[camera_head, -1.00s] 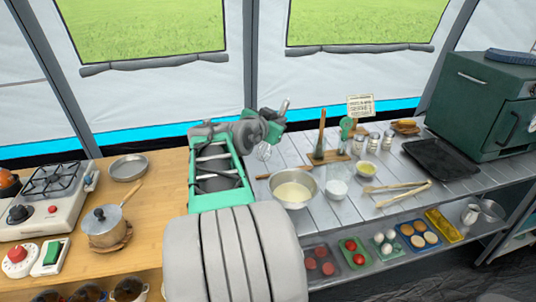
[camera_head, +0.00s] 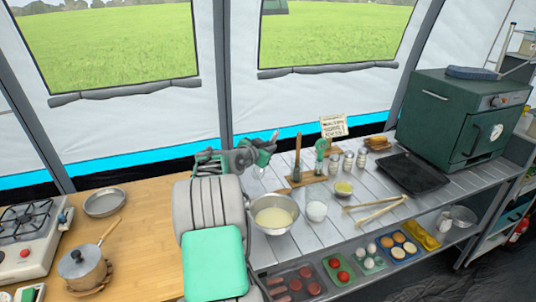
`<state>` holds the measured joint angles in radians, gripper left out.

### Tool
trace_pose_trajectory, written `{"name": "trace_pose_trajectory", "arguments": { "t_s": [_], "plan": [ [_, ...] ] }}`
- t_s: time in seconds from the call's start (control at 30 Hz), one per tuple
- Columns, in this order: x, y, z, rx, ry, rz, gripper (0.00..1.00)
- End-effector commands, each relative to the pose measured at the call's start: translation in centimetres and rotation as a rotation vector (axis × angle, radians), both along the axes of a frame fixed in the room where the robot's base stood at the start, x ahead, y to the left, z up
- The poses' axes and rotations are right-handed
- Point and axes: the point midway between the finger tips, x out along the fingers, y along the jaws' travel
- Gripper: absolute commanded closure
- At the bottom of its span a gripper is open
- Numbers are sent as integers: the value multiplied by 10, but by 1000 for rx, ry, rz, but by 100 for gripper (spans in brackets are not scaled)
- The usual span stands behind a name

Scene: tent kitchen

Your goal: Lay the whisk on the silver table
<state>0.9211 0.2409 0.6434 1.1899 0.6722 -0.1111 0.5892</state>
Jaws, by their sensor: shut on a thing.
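My gripper (camera_head: 267,146) is shut on the whisk (camera_head: 259,172), above the back left part of the silver table (camera_head: 372,186). The whisk's wire end hangs below the gripper and its handle end sticks up above it. The wires are thin and hard to make out against the tent wall. The whisk looks held up, behind the metal bowl; its exact height cannot be told. My arm hides the table's left end.
On the silver table are a metal mixing bowl (camera_head: 273,214) with pale contents, a small white bowl (camera_head: 317,211), wooden tongs (camera_head: 376,210), a dark tray (camera_head: 413,173) and a green oven (camera_head: 465,118). Bare slats show between the tongs and tray. A wooden counter (camera_head: 145,220) adjoins at left.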

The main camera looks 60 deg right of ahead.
Motion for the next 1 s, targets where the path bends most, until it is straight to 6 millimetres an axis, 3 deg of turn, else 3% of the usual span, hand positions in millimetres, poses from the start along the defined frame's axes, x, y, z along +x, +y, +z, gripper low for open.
{"name": "trace_pose_trajectory", "arguments": {
  "t_s": [0.2,0.53,0.57,0.6,0.8,1.0],
  "plan": [
    [1,-1,-32,1,1,0,100],
    [1,-1,-37,0,0,0,100],
    [1,-1,-36,0,0,0,81],
    [1,-1,-35,1,0,0,77],
    [1,-1,-35,1,0,0,61],
    [1,-1,-35,1,0,0,61]
  ]
}}
